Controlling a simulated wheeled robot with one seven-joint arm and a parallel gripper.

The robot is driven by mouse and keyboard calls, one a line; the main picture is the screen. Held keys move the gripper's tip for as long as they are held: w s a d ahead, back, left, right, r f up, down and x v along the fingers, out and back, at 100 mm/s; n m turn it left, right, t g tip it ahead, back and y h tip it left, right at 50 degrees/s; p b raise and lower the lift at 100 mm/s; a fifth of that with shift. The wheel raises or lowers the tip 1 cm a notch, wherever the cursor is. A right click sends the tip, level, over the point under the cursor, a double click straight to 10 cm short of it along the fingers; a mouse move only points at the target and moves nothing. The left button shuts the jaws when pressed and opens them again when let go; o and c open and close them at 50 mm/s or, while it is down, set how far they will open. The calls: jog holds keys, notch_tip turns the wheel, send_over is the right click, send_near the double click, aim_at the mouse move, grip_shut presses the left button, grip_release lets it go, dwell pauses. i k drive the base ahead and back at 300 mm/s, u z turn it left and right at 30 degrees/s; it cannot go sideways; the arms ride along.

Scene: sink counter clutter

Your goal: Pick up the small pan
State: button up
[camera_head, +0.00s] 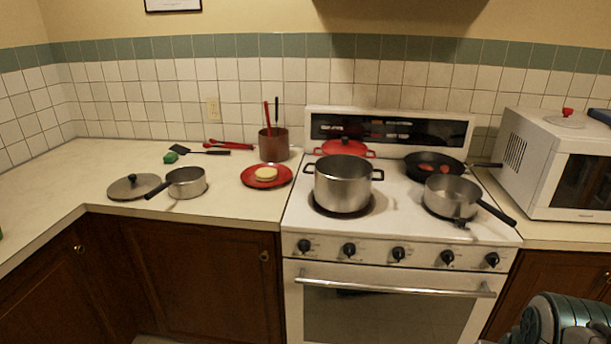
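A small steel pan (190,189) with a black handle sits upright on the left counter, near its front edge. Its handle points left and toward the front, passing close to a round metal lid (124,187) with a dark knob. A larger steel pan (451,204) with a long black handle sits on the front right of the stove, its handle pointing right and forward. A black frying pan (426,160) with red pieces in it is behind that one. My gripper is not in view; only a rounded teal and grey part of my arm shows at the bottom right.
A red plate (252,181) with a bun-like item and a brown utensil pot (273,151) stand right of the small pan. A spatula and red tongs lie behind it. A tall steel pot (341,190) occupies the stove's front left. A microwave (550,170) stands far right.

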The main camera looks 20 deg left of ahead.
aim_at(174, 187)
jog(key=u, duration=2.1)
jog(key=i, duration=0.4)
jog(key=u, duration=1.05)
jog(key=i, duration=2)
jog(key=z, duration=1.4)
jog(key=i, duration=0.4)
jog(key=z, duration=0.25)
